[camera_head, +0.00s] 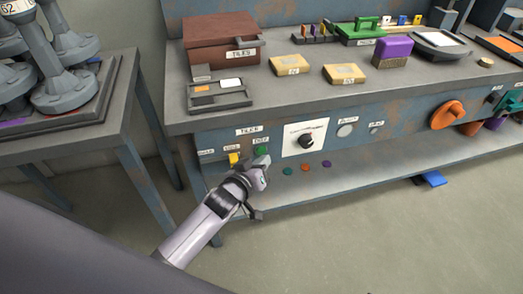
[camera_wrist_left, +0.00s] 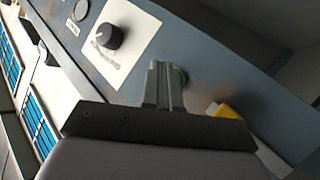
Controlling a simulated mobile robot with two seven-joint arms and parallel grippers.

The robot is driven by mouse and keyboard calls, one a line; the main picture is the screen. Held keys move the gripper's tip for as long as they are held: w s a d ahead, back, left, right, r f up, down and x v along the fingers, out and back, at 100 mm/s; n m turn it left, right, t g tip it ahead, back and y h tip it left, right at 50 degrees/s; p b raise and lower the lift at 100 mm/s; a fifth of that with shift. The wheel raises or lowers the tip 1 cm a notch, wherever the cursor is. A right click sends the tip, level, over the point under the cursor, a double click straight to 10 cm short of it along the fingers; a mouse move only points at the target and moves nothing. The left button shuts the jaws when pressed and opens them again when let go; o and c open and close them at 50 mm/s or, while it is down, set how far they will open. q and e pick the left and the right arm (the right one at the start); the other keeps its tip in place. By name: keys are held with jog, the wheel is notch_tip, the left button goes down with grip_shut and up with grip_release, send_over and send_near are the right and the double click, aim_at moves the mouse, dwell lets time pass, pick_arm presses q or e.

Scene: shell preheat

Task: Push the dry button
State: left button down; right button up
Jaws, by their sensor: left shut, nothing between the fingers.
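A green button (camera_head: 262,150) sits on the front panel of the bench, under a small label that I cannot read for certain. My left gripper (camera_head: 263,164) is shut and empty, with its fingertips right at the green button and just below it in the head view. In the left wrist view the closed fingers (camera_wrist_left: 163,84) partly cover the green button (camera_wrist_left: 181,76). I cannot tell whether they touch it. My right gripper is not in view.
A yellow switch (camera_head: 234,158) is close to the left of the green button. A black knob (camera_head: 306,141) on a white plate is to the right. A lower shelf (camera_head: 345,170) with small coloured discs runs below the panel. A side table (camera_head: 108,115) stands at the left.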

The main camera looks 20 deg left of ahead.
pick_arm(q)
jog(key=shift+w, duration=0.1)
dwell(0.3)
jog(key=shift+w+a, duration=0.25)
jog(key=shift+w, duration=0.05)
jog(key=shift+w+a, duration=0.25)
jog(key=shift+w, duration=0.1)
dwell(0.7)
dwell(0.3)
jog(key=shift+s+d+p, duration=0.45)
jog(key=shift+s+p, duration=0.05)
jog(key=shift+s, duration=0.2)
